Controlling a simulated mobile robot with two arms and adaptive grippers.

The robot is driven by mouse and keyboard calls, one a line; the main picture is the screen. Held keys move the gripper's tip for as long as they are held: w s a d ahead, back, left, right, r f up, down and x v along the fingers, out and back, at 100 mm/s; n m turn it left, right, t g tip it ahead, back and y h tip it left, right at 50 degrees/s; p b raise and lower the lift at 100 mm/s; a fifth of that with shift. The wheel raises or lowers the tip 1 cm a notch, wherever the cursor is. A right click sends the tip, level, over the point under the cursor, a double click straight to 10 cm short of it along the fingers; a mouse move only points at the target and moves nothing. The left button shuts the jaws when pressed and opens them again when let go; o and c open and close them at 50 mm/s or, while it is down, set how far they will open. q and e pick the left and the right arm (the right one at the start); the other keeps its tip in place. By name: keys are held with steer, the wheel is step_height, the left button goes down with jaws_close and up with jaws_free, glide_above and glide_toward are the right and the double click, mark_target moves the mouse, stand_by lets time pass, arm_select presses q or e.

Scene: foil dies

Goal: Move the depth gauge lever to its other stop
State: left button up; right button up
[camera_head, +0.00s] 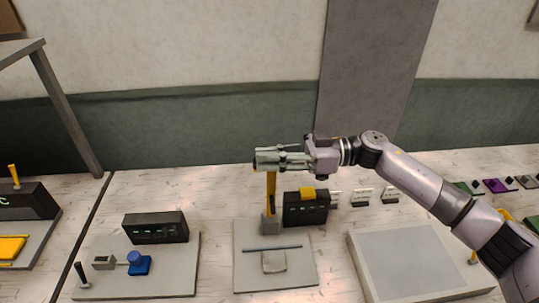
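A yellow upright lever (271,188) stands on a small grey block (270,224) at the back of a light grey plate (245,278). Its top end meets or passes behind the underside of my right gripper (262,159), which points left. I cannot tell whether the fingers touch the lever or how far they are apart. A short black lever (81,274) leans at the front left of another grey plate (178,281). No label readable here says which lever belongs to the depth gauge. My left gripper is out of view.
A dark display box (305,209) with a yellow piece on top stands right of the yellow lever. Another dark box (156,228) and a blue knob (137,262) are on the left plate. A large pale tray (420,262) lies under my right arm.

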jaws_close()
stand_by(0.3)
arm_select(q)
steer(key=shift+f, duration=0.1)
